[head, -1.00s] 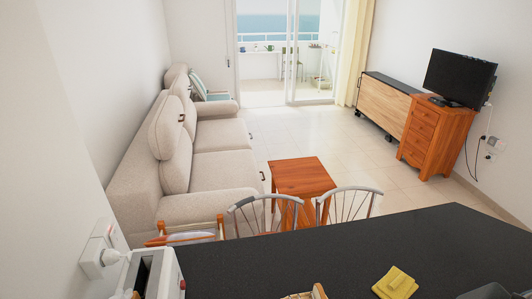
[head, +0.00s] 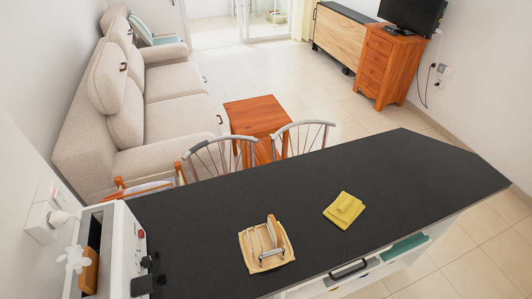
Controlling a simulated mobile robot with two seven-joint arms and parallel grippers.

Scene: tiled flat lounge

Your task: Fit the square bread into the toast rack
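A small light-wood piece (head: 246,262) with a flat base and upright parts, which looks like the toast rack, stands on the dark counter near its front edge. A tan upright slab (head: 273,231) stands at its right side; I cannot tell whether it is bread or part of the rack. A white toaster-like appliance (head: 120,240) is at the left. A brown, bread-like slice (head: 91,270) sticks up from its dark slot; I cannot tell whether it is the square bread. Neither of my grippers is in view.
A folded yellow cloth (head: 344,208) lies on the dark counter (head: 400,170), right of the wooden piece. The counter's middle and right are clear. Two chairs (head: 215,158) stand behind the counter. A white flower-shaped thing (head: 75,259) is beside the appliance, near a wall plug (head: 58,217).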

